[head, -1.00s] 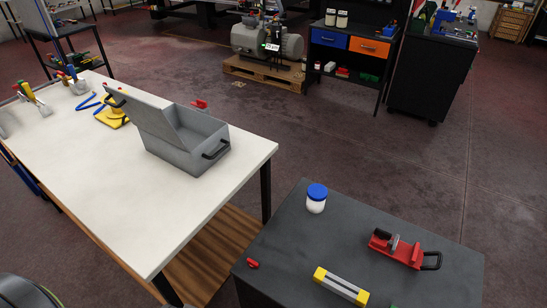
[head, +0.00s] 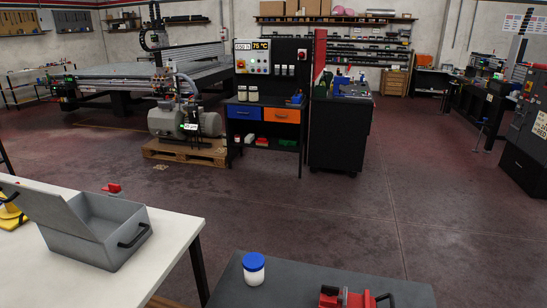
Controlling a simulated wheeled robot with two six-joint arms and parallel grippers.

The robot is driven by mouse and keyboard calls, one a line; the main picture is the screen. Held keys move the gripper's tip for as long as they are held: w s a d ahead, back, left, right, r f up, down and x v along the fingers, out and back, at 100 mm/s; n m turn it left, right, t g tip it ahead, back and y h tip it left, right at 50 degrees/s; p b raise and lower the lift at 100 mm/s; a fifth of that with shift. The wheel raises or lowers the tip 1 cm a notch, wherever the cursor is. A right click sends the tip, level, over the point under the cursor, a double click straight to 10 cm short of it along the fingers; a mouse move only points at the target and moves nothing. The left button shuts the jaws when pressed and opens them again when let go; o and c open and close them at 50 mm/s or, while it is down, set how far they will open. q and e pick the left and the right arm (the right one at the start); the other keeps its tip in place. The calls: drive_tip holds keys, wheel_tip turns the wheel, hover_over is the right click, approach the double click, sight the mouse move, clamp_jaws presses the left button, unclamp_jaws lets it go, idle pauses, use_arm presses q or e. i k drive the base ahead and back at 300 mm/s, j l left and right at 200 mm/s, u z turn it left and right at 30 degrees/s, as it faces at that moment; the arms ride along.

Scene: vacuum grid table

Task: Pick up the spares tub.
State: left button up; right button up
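A white tub with a blue lid (head: 253,269) stands upright on a dark worktop (head: 225,290) at the bottom centre. Two small pale jars with dark lids stand further off on the bench with the blue and orange drawers; the right one (head: 253,94) is beside the left one (head: 242,93). No label is readable, so I cannot tell by name which is the spares tub. Neither of my grippers is in view.
A grey open box (head: 85,240) with a black handle sits on the white table (head: 170,225) at left. The drawer bench (head: 262,129) and a black cabinet (head: 338,135) stand beyond open floor (head: 250,205).

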sight(252, 279)
drive_tip(key=k+l+z, duration=0.1)
drive_tip(key=l, duration=0.25)
drive_tip(key=k+l, duration=0.15)
drive_tip(key=l, duration=0.25)
drive_tip(key=k+l+z, duration=0.15)
drive_tip(key=l, duration=0.25)
drive_tip(key=k+l, duration=0.1)
drive_tip(key=l, duration=0.25)
drive_tip(key=z, duration=0.05)
